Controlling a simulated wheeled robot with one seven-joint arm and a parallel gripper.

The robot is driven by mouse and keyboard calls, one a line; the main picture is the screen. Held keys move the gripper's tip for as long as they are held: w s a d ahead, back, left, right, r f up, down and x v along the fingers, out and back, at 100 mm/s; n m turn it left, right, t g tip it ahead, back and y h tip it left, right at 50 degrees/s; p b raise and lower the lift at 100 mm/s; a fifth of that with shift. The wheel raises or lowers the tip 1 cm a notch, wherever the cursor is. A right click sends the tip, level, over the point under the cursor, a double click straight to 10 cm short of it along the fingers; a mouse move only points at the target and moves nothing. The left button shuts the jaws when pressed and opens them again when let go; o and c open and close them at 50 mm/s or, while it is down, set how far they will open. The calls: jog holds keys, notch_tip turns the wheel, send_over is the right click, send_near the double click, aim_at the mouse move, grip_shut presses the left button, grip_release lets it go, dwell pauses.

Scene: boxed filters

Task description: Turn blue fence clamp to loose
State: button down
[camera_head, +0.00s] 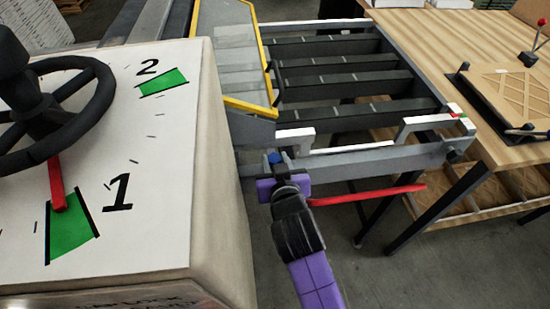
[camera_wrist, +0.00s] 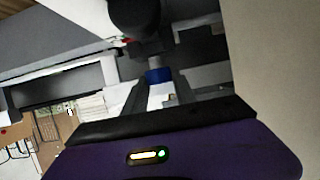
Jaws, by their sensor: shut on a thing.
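The blue fence clamp (camera_head: 275,157) shows as a small blue piece at the near left end of the grey rail frame, beside the beige machine housing. My gripper (camera_head: 279,171) reaches it from the front, with its purple and black wrist below. In the wrist view the blue clamp (camera_wrist: 158,75) sits between the ends of my gripper's dark fingers (camera_wrist: 160,86), which are shut on it. Most of the clamp is hidden by the fingers, and I cannot tell from these views whether it is tight or loose.
The beige housing (camera_head: 215,220) with a black handwheel (camera_head: 95,95) and numbered dial stands close on the left. A red bar (camera_head: 370,195) extends right, just beyond my gripper. A wooden table (camera_head: 450,50) is at right. Open floor lies at the lower right.

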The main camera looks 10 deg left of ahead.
jog(key=c, duration=1)
grip_release()
jog(key=b+v, duration=0.1)
jog(key=v, duration=0.6)
jog(key=shift+s+r, duration=0.1)
jog(key=shift+s, duration=0.2)
jog(key=shift+s+d, duration=0.1)
